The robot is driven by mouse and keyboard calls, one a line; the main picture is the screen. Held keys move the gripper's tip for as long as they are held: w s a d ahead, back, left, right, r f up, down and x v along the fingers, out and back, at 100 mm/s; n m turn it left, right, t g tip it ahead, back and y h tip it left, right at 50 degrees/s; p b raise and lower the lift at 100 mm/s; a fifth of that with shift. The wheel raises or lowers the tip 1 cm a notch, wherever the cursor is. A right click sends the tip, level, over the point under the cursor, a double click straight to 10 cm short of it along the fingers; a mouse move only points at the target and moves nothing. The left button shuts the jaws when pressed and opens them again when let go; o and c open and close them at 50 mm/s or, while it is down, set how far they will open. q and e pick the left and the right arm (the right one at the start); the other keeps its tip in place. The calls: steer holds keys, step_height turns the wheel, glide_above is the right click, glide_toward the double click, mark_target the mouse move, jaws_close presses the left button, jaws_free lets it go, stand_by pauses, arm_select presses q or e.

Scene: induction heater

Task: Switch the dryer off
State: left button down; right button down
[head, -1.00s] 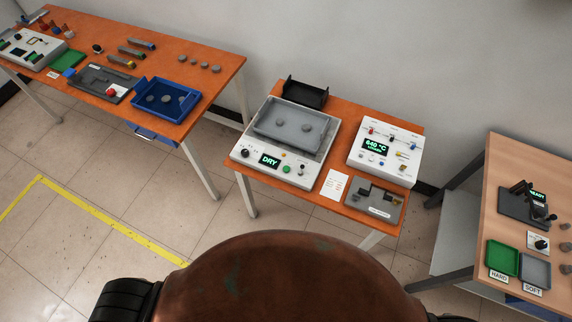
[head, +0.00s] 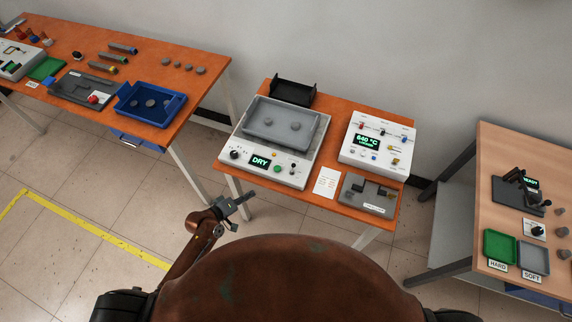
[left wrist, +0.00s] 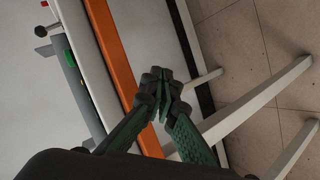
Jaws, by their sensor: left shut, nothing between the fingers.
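My right gripper is out of view.
A white heater unit (head: 378,142) reading 640 °C stands right of the dryer, with a grey fixture (head: 368,196) and a paper card (head: 327,182) before it. Other tables stand left and right. The floor in front is clear.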

arm_select(q)
steer(key=w+d+r+n+h, duration=0.1)
steer(key=w+d+r, duration=0.1)
steer(key=r, duration=0.2)
steer(key=w+d+r+n+t+h, duration=0.1)
steer(key=d+r+n, duration=0.1)
steer(key=r, duration=0.2)
steer(key=w+d+r+n+h, duration=0.1)
steer(key=w+d+r, duration=0.1)
steer(key=r, duration=0.2)
steer(key=shift+w+d+t+h, duration=0.1)
steer(key=shift+w+t+h, duration=0.25)
steer(key=shift+t+h, duration=0.05)
steer(key=shift+w+n, duration=0.15)
steer(key=shift+n, duration=0.25)
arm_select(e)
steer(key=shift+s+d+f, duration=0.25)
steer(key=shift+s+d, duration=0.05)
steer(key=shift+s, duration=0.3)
